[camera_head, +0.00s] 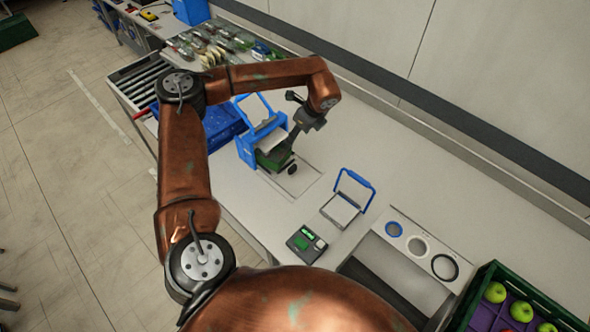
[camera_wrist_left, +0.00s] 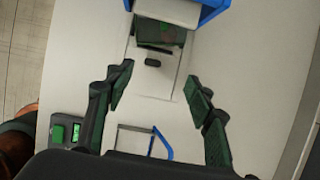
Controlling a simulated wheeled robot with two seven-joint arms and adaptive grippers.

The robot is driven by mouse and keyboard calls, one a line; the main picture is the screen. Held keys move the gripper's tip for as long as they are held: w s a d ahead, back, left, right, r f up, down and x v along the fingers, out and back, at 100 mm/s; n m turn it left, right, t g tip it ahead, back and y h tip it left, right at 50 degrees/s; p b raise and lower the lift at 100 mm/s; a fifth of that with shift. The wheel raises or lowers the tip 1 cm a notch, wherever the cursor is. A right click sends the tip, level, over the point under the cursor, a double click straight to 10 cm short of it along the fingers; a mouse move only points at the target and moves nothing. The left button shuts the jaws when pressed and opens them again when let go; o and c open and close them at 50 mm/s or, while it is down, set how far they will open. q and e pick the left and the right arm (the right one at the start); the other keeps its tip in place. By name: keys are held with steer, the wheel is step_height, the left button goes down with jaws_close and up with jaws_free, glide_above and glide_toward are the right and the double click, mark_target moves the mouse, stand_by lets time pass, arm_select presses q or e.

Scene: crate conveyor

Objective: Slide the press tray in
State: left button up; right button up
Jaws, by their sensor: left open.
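The blue press (camera_head: 246,152) stands on the white counter, with pale plates in its frame; its blue edge shows at the top of the left wrist view (camera_wrist_left: 215,8). The dark green press tray (camera_wrist_left: 158,32) sticks out from under the press, and also shows in the head view (camera_head: 273,159). A small black knob (camera_wrist_left: 153,63) is in front of the tray. My left gripper (camera_wrist_left: 158,95) is open, its fingers apart on both sides of the view and short of the knob; the arm partly hides it in the head view. My right gripper is not in view.
A small device with a green display (camera_head: 305,243) and a blue-handled frame (camera_head: 347,195) stand on the counter nearer me. A green crate (camera_head: 484,275) with apples is at lower right. A blue crate (camera_head: 222,130) sits behind my arm.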

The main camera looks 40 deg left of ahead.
arm_select(q)
steer(key=b, duration=1.3)
glide_toward(292, 167)
step_height(292, 167, down, 2)
steer(key=shift+a+x, duration=0.15)
steer(key=shift+x, duration=1.95)
steer(key=shift+a+x, duration=0.1)
steer(key=shift+x, duration=1.95)
steer(key=shift+w+r, duration=0.15)
steer(key=shift+c, duration=0.3)
jaws_close()
